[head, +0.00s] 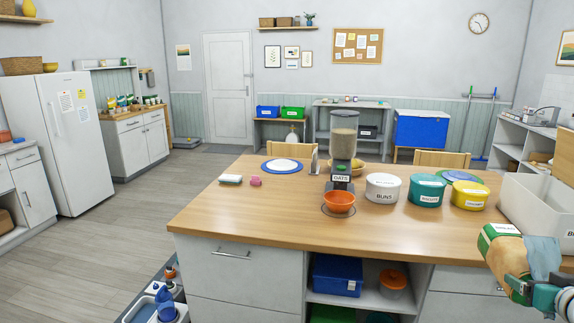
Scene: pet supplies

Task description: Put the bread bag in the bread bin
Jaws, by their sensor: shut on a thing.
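The bread bag (507,255) is at the lower right of the head view, tan-brown with a green and white label and a pale blue-grey end. My gripper (532,291), with teal parts, is shut on it from below and right. The bag is held in front of the counter's right part, just nearer than the bin. The bread bin (520,208) is a large off-white open box on the right of the counter, cut off by the picture edge. Its label is mostly hidden by the edge; only a "B" shows. I cannot see its floor.
The wooden counter (270,215) holds an oats dispenser (344,150) above an orange bowl (339,201), a white buns tub (382,187), a teal tub (427,190) and a yellow tub (469,195) left of the bin. The counter's front left is clear.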

